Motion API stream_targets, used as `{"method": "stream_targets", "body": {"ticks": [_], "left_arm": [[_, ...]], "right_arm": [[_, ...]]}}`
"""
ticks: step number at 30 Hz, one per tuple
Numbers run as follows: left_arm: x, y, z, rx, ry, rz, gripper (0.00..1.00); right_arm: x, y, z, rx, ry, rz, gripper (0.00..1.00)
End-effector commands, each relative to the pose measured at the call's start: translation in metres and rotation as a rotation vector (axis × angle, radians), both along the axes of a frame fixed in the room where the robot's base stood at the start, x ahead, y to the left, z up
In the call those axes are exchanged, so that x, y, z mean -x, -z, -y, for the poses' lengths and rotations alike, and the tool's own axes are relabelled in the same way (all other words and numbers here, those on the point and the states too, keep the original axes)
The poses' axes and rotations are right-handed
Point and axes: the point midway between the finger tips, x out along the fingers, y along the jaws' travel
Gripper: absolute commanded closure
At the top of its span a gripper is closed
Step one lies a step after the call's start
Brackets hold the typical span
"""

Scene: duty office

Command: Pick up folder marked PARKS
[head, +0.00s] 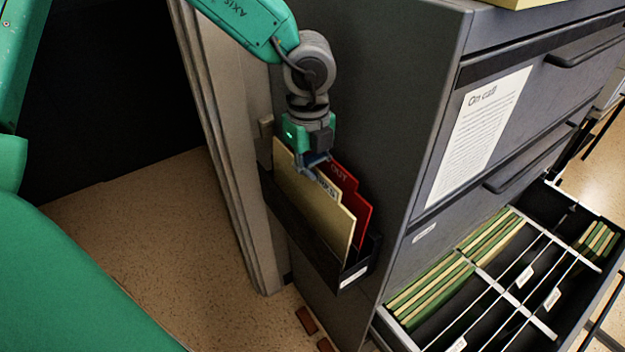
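The tan folder (312,208) stands in a black wall pocket on the side of the grey cabinet. Its tab is partly covered by my gripper, and only the last letters, which look like "RKS", show. My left gripper (315,163) points down at the folder's top edge, right at the tab. Its fingertips overlap the tab in the picture. I cannot tell whether they are closed on it. My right gripper is not in view.
A red folder (356,208) marked OUT stands just behind the tan one. The black pocket (306,237) has a white label. A grey filing cabinet (385,110) has an open drawer (398,333) with green and tan folders at lower right. A door frame (222,130) is close left of the pocket.

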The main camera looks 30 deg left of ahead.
Motion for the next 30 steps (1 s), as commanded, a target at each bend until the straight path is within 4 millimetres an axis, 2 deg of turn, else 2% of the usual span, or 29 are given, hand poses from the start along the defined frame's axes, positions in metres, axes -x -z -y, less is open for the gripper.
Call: {"method": "stream_targets", "body": {"ticks": [4, 18, 24, 30], "left_arm": [[-0.001, -0.024, -0.003, 0.005, -0.003, 0.003, 1.0], [-0.001, -0.117, 0.009, -0.006, -0.002, 0.003, 1.0], [-0.002, -0.145, 0.003, 0.0, -0.003, 0.003, 1.0], [-0.001, -0.161, -0.001, 0.002, -0.003, 0.0, 1.0]], "right_arm": [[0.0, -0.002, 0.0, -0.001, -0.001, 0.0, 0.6], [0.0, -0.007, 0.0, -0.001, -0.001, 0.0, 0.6], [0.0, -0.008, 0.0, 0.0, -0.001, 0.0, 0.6], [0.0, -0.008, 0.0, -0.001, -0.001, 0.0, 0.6]]}}
